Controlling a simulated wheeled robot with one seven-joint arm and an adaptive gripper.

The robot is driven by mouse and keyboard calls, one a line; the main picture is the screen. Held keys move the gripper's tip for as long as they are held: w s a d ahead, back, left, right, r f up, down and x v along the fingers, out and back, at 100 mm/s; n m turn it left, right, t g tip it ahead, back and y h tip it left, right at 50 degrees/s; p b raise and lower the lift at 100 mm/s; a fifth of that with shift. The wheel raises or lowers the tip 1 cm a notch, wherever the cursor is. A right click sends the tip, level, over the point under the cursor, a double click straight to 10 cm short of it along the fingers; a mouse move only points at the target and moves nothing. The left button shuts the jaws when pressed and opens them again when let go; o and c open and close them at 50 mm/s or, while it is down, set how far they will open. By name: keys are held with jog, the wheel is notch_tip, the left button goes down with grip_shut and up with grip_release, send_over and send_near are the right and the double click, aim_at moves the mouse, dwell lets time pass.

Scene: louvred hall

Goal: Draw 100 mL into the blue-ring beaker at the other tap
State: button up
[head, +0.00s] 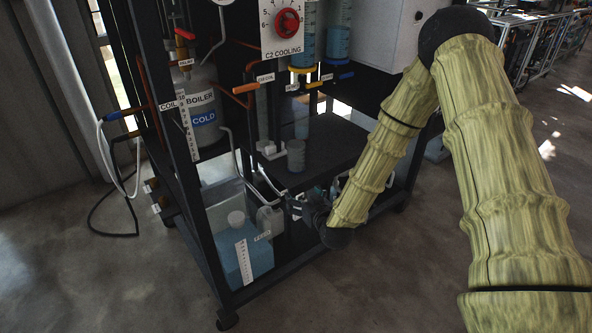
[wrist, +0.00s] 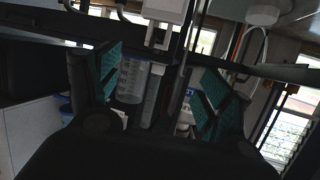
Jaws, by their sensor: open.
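My gripper (head: 300,208) is low at the front of the rack's lower level, partly hidden by its own wrist. In the wrist view its teal-padded fingers (wrist: 157,95) stand wide apart with nothing held between them. Beyond them is a clear graduated vessel (wrist: 131,82) with blue near its top; I cannot tell whether this is the blue-ring beaker. A small grey cup-like vessel (head: 296,155) stands on the black shelf, with no clear blue ring. Two blue-filled graduated columns hang above, one with a yellow ring (head: 302,69) and one with a blue ring (head: 336,62). Orange tap handles (head: 246,88) sit to the left.
A black-framed rack (head: 185,190) holds the boiler (head: 203,118) and a red cooling dial (head: 288,22). A blue-liquid container (head: 250,258) stands at the lower left, beside a small pale jug (head: 270,220). A dark hose loops on the floor at left. The front floor is clear.

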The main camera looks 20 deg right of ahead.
aim_at(299, 151)
jog(key=w+d+r+t+h+b, duration=0.15)
jog(key=w+d+r+t, duration=0.25)
jog(key=w+r, duration=0.4)
jog(key=w, duration=0.5)
jog(key=w+a+b, duration=0.1)
jog(key=w, duration=0.2)
jog(key=shift+w, duration=0.35)
jog(key=shift+w+a, duration=0.1)
jog(key=shift+w, duration=0.45)
jog(key=c, duration=1.1)
